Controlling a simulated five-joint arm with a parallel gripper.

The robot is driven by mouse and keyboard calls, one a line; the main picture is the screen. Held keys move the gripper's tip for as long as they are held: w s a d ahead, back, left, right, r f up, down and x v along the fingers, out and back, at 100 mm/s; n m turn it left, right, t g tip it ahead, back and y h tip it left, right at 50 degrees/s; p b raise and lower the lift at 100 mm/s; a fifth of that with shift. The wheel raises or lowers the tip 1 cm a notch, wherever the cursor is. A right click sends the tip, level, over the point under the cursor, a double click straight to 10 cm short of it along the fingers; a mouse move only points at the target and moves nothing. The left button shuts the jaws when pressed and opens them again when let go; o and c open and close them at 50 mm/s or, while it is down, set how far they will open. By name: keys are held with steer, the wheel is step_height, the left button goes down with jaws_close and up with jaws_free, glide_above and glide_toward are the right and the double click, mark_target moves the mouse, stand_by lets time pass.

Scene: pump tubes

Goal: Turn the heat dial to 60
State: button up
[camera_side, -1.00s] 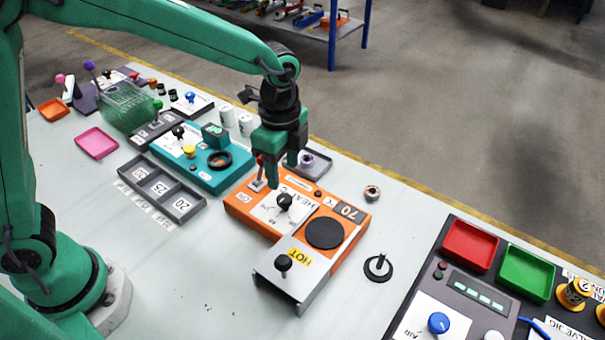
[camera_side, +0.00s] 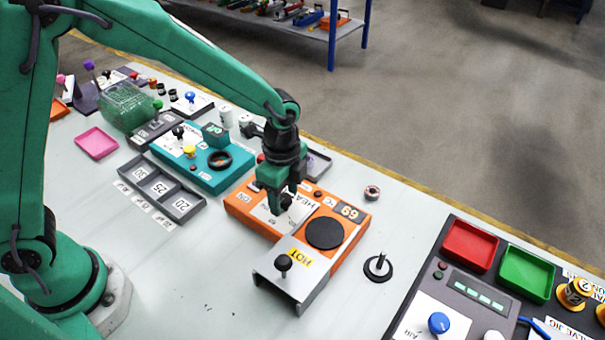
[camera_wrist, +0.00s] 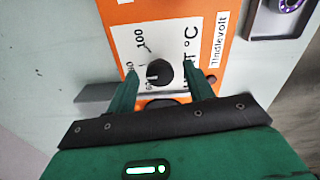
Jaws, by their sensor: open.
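The heat dial (camera_wrist: 158,73) is a round black knob on a white scale plate marked 100 at one end, on the orange heater (camera_side: 240,205). In the wrist view the dial sits between the two green fingers of my gripper (camera_wrist: 162,82), with a gap showing on each side. In the side view my gripper (camera_side: 280,203) is down over the dial, which it partly hides. The heater's display (camera_side: 348,211) appears to read 69. My gripper is open.
A black round plate (camera_side: 324,233) and a grey cover marked HOT (camera_side: 290,275) with a black knob are close to the dial. The teal device (camera_side: 205,165) stands to the left.

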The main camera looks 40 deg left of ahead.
steer(key=c, duration=1)
steer(key=shift+o, duration=0.2)
steer(key=shift+n, duration=0.3)
steer(key=n, duration=1.1)
steer(key=o, duration=1)
steer(key=shift+c, duration=0.2)
